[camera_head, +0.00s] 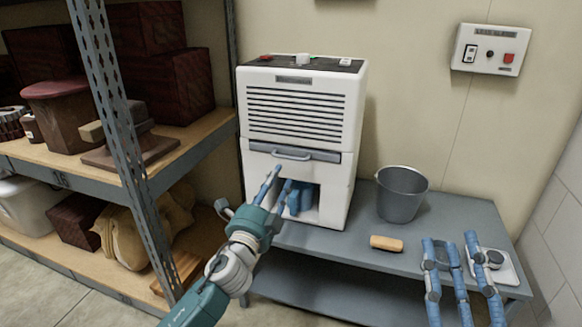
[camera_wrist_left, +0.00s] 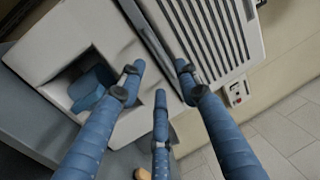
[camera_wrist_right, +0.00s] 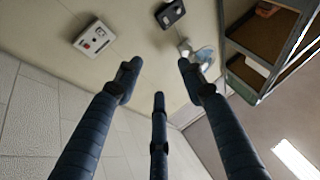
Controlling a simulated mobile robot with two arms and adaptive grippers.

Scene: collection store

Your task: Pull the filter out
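The white dehumidifier (camera_head: 295,115) stands on a grey bench. The filter shows as a grey strip (camera_head: 325,156) with a pale bar handle (camera_head: 291,154) below the louvred grille, flush in the front. My left gripper (camera_head: 278,180) is just below and in front of the handle, with its fingers open and apart from it. In the left wrist view, the fingers (camera_wrist_left: 160,72) spread before the filter slot and grille; nothing is between them. A blue part (camera_wrist_left: 92,88) sits in the lower opening. My right gripper (camera_head: 456,243) is open and empty over the bench's right end.
A wall switch box (camera_head: 491,50) hangs above. A metal shelf post (camera_head: 118,120) is close on the left.

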